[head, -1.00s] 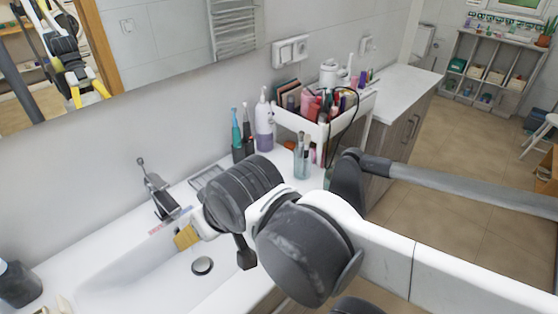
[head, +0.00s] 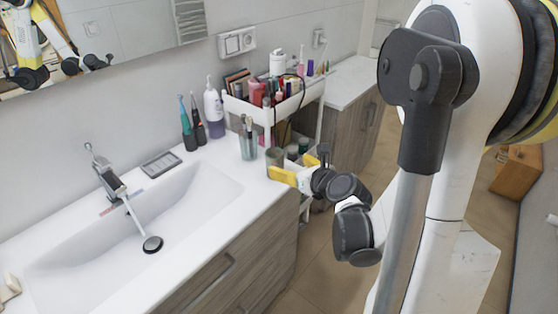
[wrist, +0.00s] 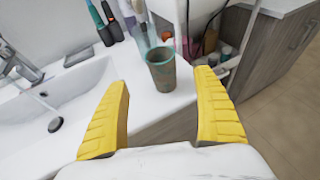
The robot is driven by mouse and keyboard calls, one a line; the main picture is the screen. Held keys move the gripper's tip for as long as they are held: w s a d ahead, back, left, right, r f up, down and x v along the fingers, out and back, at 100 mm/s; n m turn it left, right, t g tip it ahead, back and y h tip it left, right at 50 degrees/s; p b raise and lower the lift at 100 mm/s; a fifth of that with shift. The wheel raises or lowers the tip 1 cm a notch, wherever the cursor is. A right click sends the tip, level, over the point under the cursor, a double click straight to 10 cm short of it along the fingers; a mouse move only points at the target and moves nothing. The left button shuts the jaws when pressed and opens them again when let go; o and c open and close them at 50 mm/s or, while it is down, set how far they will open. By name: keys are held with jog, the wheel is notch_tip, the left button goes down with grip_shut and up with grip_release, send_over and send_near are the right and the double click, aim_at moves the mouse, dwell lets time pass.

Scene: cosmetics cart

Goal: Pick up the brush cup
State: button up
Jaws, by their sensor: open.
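The brush cup (head: 248,147) is a clear, bluish glass with a few brushes standing in it, upright on the white counter near its right end. In the wrist view the glass (wrist: 143,38) shows partly, behind a grey-brown cup (wrist: 161,72). That grey-brown cup also stands upright in the head view (head: 274,158), just right of the glass. My gripper (head: 296,168), with yellow fingers, is open and empty at the counter's right edge. In the wrist view my gripper (wrist: 162,82) has the grey-brown cup ahead, between the lines of its fingers; contact is not visible.
A white cart (head: 262,112) filled with cosmetics stands behind the cups. Two electric toothbrushes (head: 192,122) and a soap bottle (head: 214,112) stand behind left. The sink (head: 80,235) with its faucet (head: 107,178) is on the left.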

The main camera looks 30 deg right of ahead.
jog(key=b, duration=0.1)
send_near(271, 154)
jog(key=shift+w+a+f, duration=0.3)
jog(key=shift+w+f, duration=0.3)
jog(key=x, duration=0.2)
jog(key=b+x, duration=0.2)
jog(key=x, duration=0.1)
jog(key=shift+w+d+r, duration=0.2)
jog(key=shift+w+d, duration=0.1)
jog(key=shift+w, duration=0.1)
jog(key=shift+r, duration=0.1)
jog(key=c, duration=1.3)
